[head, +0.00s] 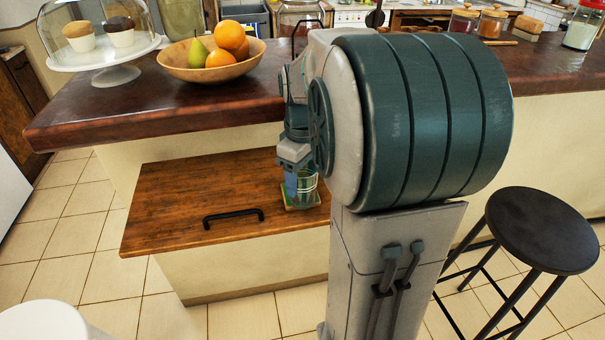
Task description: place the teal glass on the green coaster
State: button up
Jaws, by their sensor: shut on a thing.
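The teal glass (308,187) is small in the head view, at the lower end of my arm. My gripper (297,174) points down and is shut on it. The green coaster (289,207) lies on the low wooden surface, directly beneath the glass in the picture. The glass looks upright and covers much of the coaster. I cannot tell whether its base touches the coaster or hangs just above it. My arm hides what lies right of the glass.
The low wooden surface (180,190) has a black handle (233,217) near its front edge and is otherwise clear on the left. A higher counter behind holds a fruit bowl (190,68) and a cake stand (118,75). A black stool (540,230) stands at right.

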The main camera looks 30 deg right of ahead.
jog(key=o, duration=1.1)
jog(key=shift+f, duration=0.1)
notch_tip(320, 180, up, 12)
jog(key=s+a+f+m+t, duration=0.1)
jog(key=s+a+f+m, duration=0.1)
jog(key=s+a+f, duration=0.2)
jog(key=s+a+f+m+t, duration=0.1)
jog(key=s+a+f+m, duration=0.1)
jog(key=s+a+f, duration=0.2)
jog(key=s+a+f+m+p, duration=0.1)
jog(key=s+a+f, duration=0.3)
jog(key=shift+s+f+m+t, duration=0.1)
jog(key=shift+m+t, duration=0.3)
